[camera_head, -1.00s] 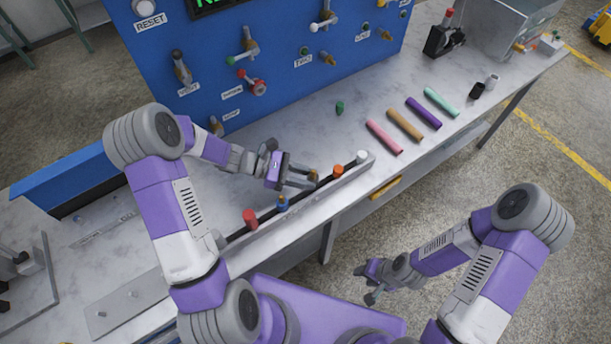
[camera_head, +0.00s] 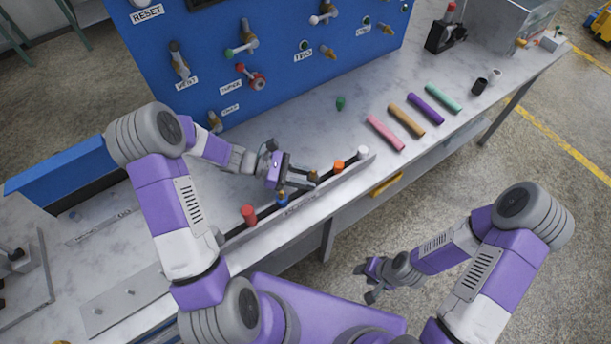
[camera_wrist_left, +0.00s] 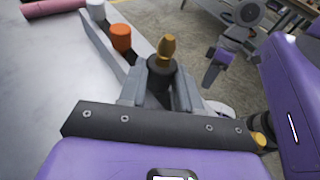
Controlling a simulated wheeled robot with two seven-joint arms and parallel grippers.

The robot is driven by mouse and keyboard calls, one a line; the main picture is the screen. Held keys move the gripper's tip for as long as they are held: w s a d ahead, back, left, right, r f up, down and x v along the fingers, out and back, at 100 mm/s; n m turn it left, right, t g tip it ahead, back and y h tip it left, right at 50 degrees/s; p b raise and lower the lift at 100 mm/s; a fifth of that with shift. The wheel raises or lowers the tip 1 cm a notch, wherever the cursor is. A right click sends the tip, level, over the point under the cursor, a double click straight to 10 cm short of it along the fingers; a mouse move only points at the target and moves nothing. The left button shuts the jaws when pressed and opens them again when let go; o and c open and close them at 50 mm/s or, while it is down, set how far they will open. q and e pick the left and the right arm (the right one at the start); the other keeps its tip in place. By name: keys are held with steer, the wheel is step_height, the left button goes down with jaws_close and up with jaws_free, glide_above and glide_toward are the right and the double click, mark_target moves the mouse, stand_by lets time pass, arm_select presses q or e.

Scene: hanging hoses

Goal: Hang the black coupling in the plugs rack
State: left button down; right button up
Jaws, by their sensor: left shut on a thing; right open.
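My left gripper (camera_head: 304,184) is shut on the black coupling (camera_wrist_left: 160,77), a dark cylinder with a brass tip pointing up. In the left wrist view the coupling stands upright between the fingers. The plugs rack (camera_head: 331,183) is a long pale rail with a dark slot along the table's front edge. The gripper holds the coupling at the rack, between the blue plug (camera_head: 281,197) and the orange plug (camera_head: 338,166). The fingers hide its lower part, so I cannot tell whether it sits in the slot. My right gripper (camera_head: 366,284) is open and empty, off the table.
A red plug (camera_head: 249,215) and a white plug (camera_head: 362,153) also stand in the rack. A blue panel (camera_head: 290,65) with valves rises behind. Coloured tubes (camera_head: 405,120), a green piece (camera_head: 340,103) and a black cylinder (camera_head: 480,87) are on the table.

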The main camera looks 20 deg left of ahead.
arm_select(q)
steer(key=shift+f, duration=0.4)
steer(key=c, duration=0.7)
jaws_free()
steer(key=v, duration=0.7)
steer(key=shift+a+r+p, duration=0.2)
steer(key=shift+a+p, duration=0.1)
steer(key=shift+p, duration=0.05)
